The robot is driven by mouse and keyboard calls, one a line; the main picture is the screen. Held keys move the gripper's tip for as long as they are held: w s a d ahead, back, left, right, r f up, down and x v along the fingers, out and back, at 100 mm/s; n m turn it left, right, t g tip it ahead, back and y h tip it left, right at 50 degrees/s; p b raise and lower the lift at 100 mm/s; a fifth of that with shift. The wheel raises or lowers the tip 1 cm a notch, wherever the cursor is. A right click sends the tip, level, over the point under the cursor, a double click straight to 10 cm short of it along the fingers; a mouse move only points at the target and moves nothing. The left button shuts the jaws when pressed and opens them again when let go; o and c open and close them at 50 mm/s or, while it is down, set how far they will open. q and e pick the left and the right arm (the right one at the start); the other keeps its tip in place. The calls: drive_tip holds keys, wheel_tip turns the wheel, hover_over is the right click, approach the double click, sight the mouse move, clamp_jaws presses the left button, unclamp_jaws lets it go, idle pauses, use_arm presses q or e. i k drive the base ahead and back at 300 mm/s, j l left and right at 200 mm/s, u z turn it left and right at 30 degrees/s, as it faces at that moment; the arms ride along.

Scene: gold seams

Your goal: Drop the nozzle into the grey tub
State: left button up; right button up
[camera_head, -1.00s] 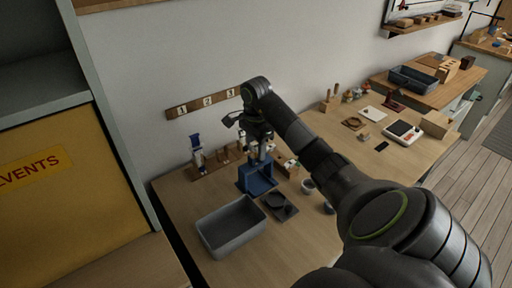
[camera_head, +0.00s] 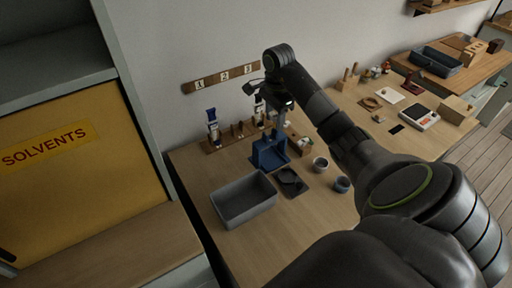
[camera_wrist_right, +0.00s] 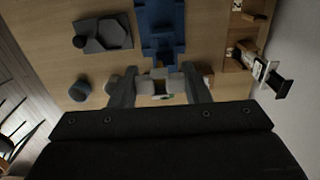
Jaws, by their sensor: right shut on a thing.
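The grey tub (camera_head: 250,211) stands on the bench, left of and in front of the blue stand (camera_head: 268,153). My right gripper (camera_head: 276,112) is above the blue stand, behind the tub. In the right wrist view its fingers (camera_wrist_right: 160,88) are shut on a small pale grey piece, which I take to be the nozzle (camera_wrist_right: 161,83). The blue stand (camera_wrist_right: 160,25) lies just beyond the fingertips there. In the head view the nozzle is too small and dark to make out clearly. My left gripper is not seen.
A dark plate (camera_head: 290,184) lies right of the tub, with small cups (camera_head: 320,164) and (camera_head: 342,184) further right. A wooden rack with a blue-topped bottle (camera_head: 212,125) stands behind. A yellow solvents cabinet (camera_head: 55,155) borders the left. A scale (camera_head: 419,116) sits at the right.

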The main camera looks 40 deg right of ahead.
sight(251, 205)
drive_tip(key=z, duration=1)
